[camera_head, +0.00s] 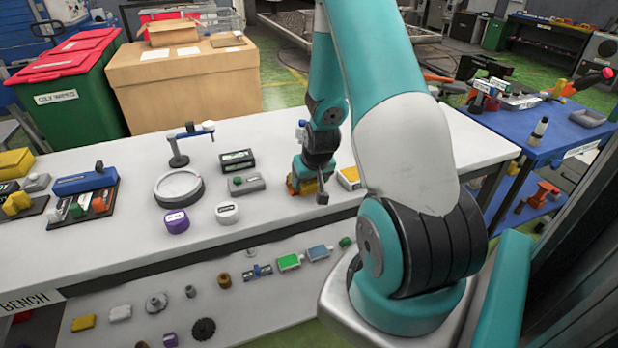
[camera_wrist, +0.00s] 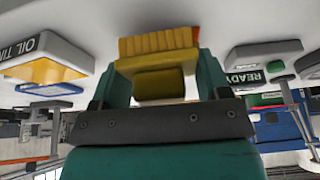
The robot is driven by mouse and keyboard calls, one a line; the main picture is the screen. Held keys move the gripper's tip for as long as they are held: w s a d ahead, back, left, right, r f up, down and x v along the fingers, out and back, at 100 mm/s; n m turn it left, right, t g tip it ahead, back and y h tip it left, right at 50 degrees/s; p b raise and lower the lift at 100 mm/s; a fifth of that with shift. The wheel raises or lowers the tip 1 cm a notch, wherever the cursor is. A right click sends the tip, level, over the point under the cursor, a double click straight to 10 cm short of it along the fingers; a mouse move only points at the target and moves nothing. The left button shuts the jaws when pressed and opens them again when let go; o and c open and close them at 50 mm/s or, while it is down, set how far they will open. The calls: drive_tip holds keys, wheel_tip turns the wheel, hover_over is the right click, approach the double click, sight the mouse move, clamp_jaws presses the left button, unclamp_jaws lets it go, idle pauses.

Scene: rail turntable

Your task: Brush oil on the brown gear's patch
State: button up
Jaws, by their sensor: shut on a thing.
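My gripper (camera_wrist: 158,85) is shut on a brush with yellow bristles (camera_wrist: 158,42); the brush also shows in the head view (camera_head: 301,184), over the bench top. Whether its bristles touch anything is unclear. The oil tin (camera_wrist: 45,55), white with a yellow-orange face, is beside the brush in the wrist view and right of my gripper in the head view (camera_head: 349,177). A small brown toothed-looking piece (camera_head: 223,280) and a dark gear (camera_head: 203,329) lie on the lower front surface. I cannot tell which is the brown gear, and no patch is discernible.
A round grey turntable (camera_head: 178,190) stands on the bench left of my gripper, with a blue-armed post (camera_head: 179,150) behind it. A READY block (camera_wrist: 265,58) and a grey box with a green button (camera_head: 246,184) are nearer. Purple (camera_head: 176,221) and white (camera_head: 227,212) pots stand in front.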

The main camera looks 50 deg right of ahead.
idle(0.4)
drive_tip(key=shift+w+d, duration=0.25)
drive_tip(key=shift+w, duration=0.1)
drive_tip(key=shift+s, duration=0.1)
idle(0.3)
drive_tip(key=shift+s+a, duration=0.25)
drive_tip(key=shift+w+d, duration=0.15)
idle(0.4)
drive_tip(key=shift+w+d, duration=0.1)
drive_tip(key=shift+w, duration=0.1)
drive_tip(key=shift+s, duration=0.2)
idle(0.3)
drive_tip(key=shift+s+a, duration=0.2)
drive_tip(key=shift+a, duration=0.05)
drive_tip(key=shift+w+d, duration=0.25)
drive_tip(key=shift+w, duration=0.15)
